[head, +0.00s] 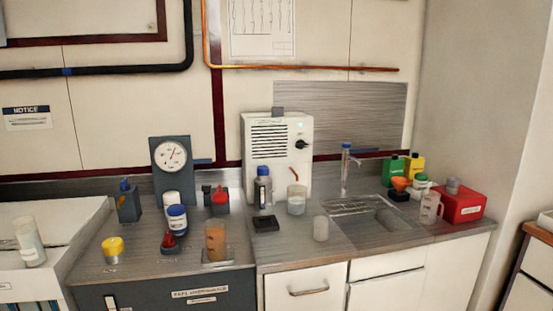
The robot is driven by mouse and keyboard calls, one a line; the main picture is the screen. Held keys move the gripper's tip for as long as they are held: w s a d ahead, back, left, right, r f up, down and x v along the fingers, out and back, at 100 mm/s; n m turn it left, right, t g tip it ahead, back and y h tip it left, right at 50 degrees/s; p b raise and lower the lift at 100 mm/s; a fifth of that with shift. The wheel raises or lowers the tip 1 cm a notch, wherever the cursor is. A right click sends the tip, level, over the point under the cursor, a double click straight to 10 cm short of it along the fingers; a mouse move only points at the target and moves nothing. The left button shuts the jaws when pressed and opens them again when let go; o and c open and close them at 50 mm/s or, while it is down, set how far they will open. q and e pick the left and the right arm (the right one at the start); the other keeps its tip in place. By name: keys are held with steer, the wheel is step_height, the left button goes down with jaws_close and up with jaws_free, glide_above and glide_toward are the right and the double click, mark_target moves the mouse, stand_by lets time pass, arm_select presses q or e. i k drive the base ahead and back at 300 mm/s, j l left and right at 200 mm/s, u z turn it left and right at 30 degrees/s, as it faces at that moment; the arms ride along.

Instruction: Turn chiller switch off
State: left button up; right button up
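A white upright unit (276,185) with dark vent slots stands against the back wall, left of the sink; it looks like the chiller. A black rotary knob (302,144) sits on its right front, under a small green light (301,124) that appears lit. A small red lever (295,173) shows lower on its front. The knob's exact pointing direction is too small to tell. No label naming the chiller is readable. Neither of my grippers shows in the head view.
A clear beaker (297,200), a blue-capped bottle (263,188) and a black tray (265,224) stand before the unit. A gauge panel (171,160) is left. Several containers crowd the left counter.

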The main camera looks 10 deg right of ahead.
mark_target(300, 144)
steer(key=i+l, duration=0.1)
steer(key=l, duration=0.9)
steer(key=i+l, duration=0.15)
steer(key=l, duration=0.4)
steer(key=i+l, duration=0.1)
steer(key=l, duration=0.4)
steer(key=k+z, duration=0.05)
